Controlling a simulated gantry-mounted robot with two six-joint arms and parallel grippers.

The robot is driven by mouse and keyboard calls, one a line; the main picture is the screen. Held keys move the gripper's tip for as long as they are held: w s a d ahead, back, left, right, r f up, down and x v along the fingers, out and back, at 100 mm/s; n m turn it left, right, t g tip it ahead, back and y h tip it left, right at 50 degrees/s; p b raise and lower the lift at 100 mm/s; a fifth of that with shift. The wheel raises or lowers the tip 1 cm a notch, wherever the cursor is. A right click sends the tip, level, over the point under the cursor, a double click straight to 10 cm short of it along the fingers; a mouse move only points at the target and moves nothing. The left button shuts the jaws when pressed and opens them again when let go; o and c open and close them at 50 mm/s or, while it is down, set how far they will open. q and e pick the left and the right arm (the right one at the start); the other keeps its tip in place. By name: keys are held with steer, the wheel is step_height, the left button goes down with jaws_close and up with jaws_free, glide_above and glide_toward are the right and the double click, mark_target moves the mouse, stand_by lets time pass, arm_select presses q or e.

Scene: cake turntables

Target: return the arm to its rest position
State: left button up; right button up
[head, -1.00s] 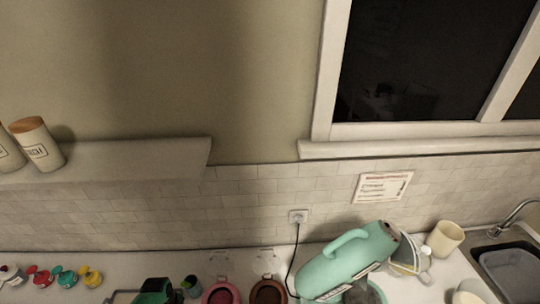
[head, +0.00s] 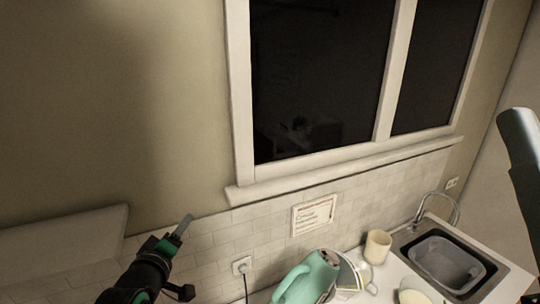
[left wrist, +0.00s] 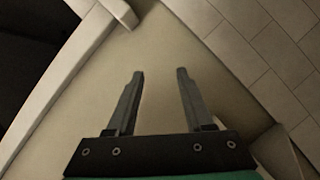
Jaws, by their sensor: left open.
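My left gripper (head: 182,232) is raised in front of the tiled wall, above the counter, in the lower left of the head view. In the left wrist view, the left gripper (left wrist: 160,75) has its two grey fingers apart with nothing between them, and it faces the wall. My right gripper does not show. A grey and black arm part stands at the right edge of the head view, and I cannot make out any fingers on it.
A mint-green mixer (head: 308,280) stands on the counter, right of the left gripper. A cream cup (head: 377,246) and a sink (head: 405,238) are further right. A wall shelf (head: 65,243) is at left. The window (head: 320,80) is above.

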arm_select(q)
steer(key=s+d+r+m+t+h, duration=0.1)
steer(key=s+d+r+t, duration=0.15)
steer(key=r, duration=0.45)
steer(key=s+d+r+m+t, duration=0.1)
steer(key=s+r+m+t, duration=0.15)
steer(key=r, duration=0.55)
steer(key=s+d+r+m+t+h, duration=0.1)
steer(key=s+r+m+t, duration=0.25)
steer(key=s+r, duration=0.65)
steer(key=s+r+m+t+h, duration=0.1)
steer(key=s+r+m+t, duration=0.25)
steer(key=s+r, duration=0.65)
step_height(320, 180, down, 34)
steer(key=s+m+b, duration=0.1)
steer(key=s+b, duration=0.1)
steer(key=b, duration=3)
steer(key=shift+f, duration=0.15)
